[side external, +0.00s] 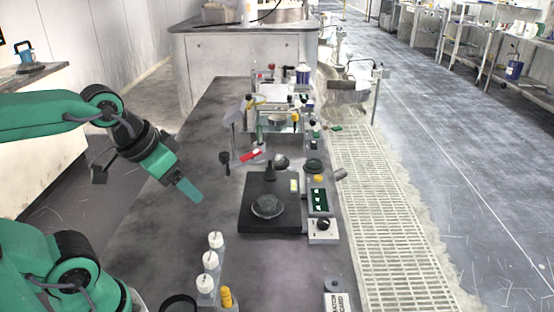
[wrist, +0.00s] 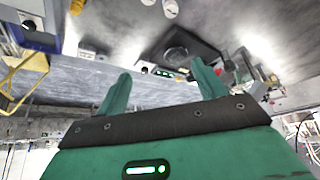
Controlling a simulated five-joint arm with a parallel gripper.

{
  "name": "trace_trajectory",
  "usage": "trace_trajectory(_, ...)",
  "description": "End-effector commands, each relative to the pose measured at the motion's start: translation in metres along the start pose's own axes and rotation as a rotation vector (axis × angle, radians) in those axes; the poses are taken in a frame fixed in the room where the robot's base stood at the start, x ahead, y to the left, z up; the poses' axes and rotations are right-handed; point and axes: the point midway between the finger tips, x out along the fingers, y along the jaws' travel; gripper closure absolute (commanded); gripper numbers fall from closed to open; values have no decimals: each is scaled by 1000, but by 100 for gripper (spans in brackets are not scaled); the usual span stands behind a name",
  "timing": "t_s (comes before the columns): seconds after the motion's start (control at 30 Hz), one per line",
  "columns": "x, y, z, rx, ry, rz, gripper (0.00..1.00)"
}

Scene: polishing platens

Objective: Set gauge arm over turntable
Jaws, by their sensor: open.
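The turntable is a dark grey round disc (side external: 268,206) on a square black base (side external: 257,226), right of my gripper in the side view. The disc (wrist: 177,53) also shows beyond my fingers in the wrist view. A short black post (side external: 270,173) stands at the back of the base; I cannot tell whether it is the gauge arm. A red-handled piece (side external: 250,156) lies behind the base, beside a black knob-like piece (side external: 224,158). My gripper (side external: 189,191) is above the bench, left of the base.
White-capped bottles (side external: 207,262) and a yellow-topped one (side external: 226,297) stand at the front of the bench. A control box with a black knob (side external: 323,228) sits right of the base. Cluttered apparatus (side external: 275,120) stands behind. The bench left of the base is clear.

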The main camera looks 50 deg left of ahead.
Motion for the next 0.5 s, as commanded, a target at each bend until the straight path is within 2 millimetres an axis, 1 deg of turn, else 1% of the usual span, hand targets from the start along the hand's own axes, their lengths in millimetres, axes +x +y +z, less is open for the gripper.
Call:
trace_trajectory(0.03, 0, 0, 0, 0, 0, 0, 40)
trace_trajectory(0.1, 0, 0, -1, -2, -1, -1, 50)
trace_trajectory(0.27, 0, -3, -8, -16, -16, -6, 50)
trace_trajectory(0.37, -1, -7, -18, -34, -35, -13, 50)
trace_trajectory(0.5, 0, -15, -37, -71, -73, -26, 50)
